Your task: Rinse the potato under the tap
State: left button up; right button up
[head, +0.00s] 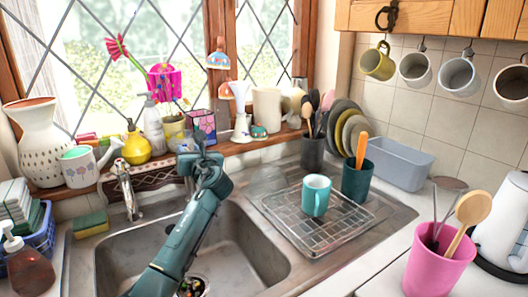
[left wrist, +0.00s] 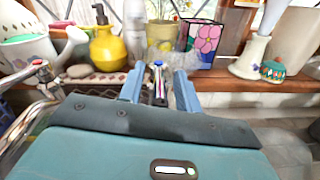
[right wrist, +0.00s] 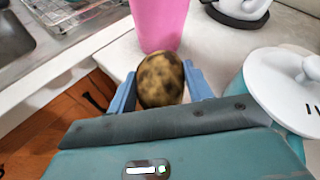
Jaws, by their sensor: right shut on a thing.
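The potato (right wrist: 160,80), brown and mottled, is between the blue fingers of my right gripper (right wrist: 160,90), shut on it. It is beside the pink cup, above the counter edge. The right gripper is outside the head view. My left gripper (head: 200,140) is at the back of the sink (head: 240,245). In the left wrist view its fingers are apart, on either side of a chrome tap handle with a blue top (left wrist: 158,72); contact cannot be told. The other tap handle, with a red mark (left wrist: 40,66), stands to the left, also in the head view (head: 122,172). No running water shows.
The sill holds vases, a yellow bottle (head: 136,146) and pots behind the taps. A wire rack (head: 335,225) with a teal mug (head: 316,195) is right of the sink. The pink cup (head: 440,265) with utensils and a white kettle (head: 505,220) stand on the right counter.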

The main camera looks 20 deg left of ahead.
pick_arm(q)
grip_shut()
dwell(0.5)
jog(key=shift+w+d+r+n+g+y+p, duration=0.1)
jog(key=shift+w+d+n+g+y+p, duration=0.2)
jog(key=shift+n+g+y+p, duration=0.4)
jog(key=shift+w+d+n+g+y, duration=0.1)
jog(key=shift+w+n+g+y, duration=0.1)
jog(key=shift+n+g+y, duration=0.35)
jog(key=shift+w+n+g+y, duration=0.15)
jog(key=shift+n+g, duration=0.2)
jog(key=shift+g, duration=0.5)
grip_release()
